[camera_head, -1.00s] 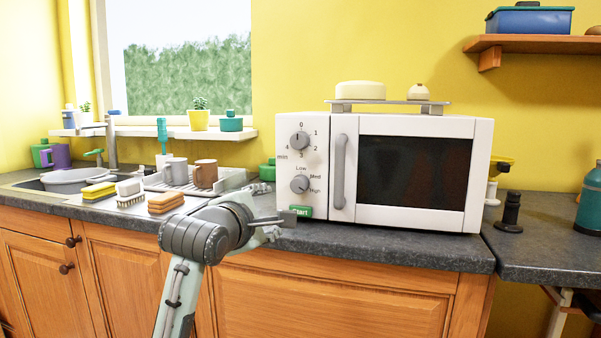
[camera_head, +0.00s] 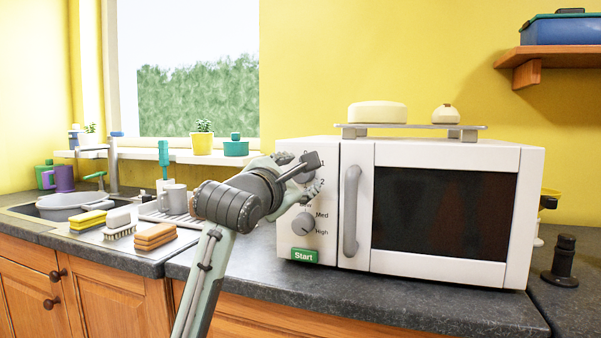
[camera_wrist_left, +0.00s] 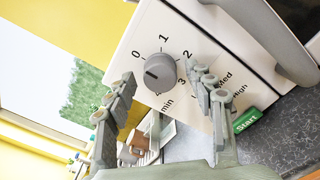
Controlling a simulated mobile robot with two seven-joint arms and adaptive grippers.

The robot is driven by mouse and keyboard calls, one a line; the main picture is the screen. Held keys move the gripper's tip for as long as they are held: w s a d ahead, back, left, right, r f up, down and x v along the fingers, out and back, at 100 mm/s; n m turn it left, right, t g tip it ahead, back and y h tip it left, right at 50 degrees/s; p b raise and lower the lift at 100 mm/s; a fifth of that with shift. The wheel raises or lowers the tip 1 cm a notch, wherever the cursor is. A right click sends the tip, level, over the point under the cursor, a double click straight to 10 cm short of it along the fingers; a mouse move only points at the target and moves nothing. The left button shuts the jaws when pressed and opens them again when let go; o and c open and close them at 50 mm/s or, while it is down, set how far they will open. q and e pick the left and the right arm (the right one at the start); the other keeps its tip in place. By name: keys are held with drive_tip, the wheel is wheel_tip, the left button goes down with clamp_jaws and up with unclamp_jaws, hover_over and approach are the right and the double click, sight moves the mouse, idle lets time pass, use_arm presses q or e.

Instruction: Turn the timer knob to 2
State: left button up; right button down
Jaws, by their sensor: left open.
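The timer knob (camera_wrist_left: 160,72) is a grey round dial on the white microwave's (camera_head: 330,160) front panel. In the left wrist view its dark mark sits on the left of its face, on the side nearer the printed 0; the 2 is at its upper right. In the head view the knob (camera_head: 308,173) is mostly hidden behind my left gripper (camera_head: 301,172). My left gripper (camera_wrist_left: 159,74) is open, with one finger on each side of the knob in the wrist view. I cannot tell whether they touch it. My right gripper is not in view.
The power knob (camera_head: 303,224) and green Start button (camera_head: 304,255) are below the timer. The door handle (camera_head: 351,210) stands out just to the right. A rack (camera_head: 410,129) is on top. Sponges (camera_head: 88,220), a brush (camera_head: 118,218) and a mug (camera_head: 174,197) are to the left.

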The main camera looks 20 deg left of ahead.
use_arm(q)
drive_tip(key=shift+w, duration=0.6)
drive_tip(key=c, duration=1.2)
drive_tip(key=shift+o, duration=0.2)
drive_tip(key=shift+d+m, duration=0.1)
drive_tip(key=shift+m, duration=0.2)
drive_tip(key=m, duration=0.5)
drive_tip(key=shift+f+m, duration=0.1)
drive_tip(key=shift+m, duration=0.2)
drive_tip(key=m, duration=0.5)
drive_tip(key=shift+m, duration=0.3)
drive_tip(key=m, duration=1.1)
drive_tip(key=shift+f+m, duration=0.1)
drive_tip(key=shift+m, duration=0.3)
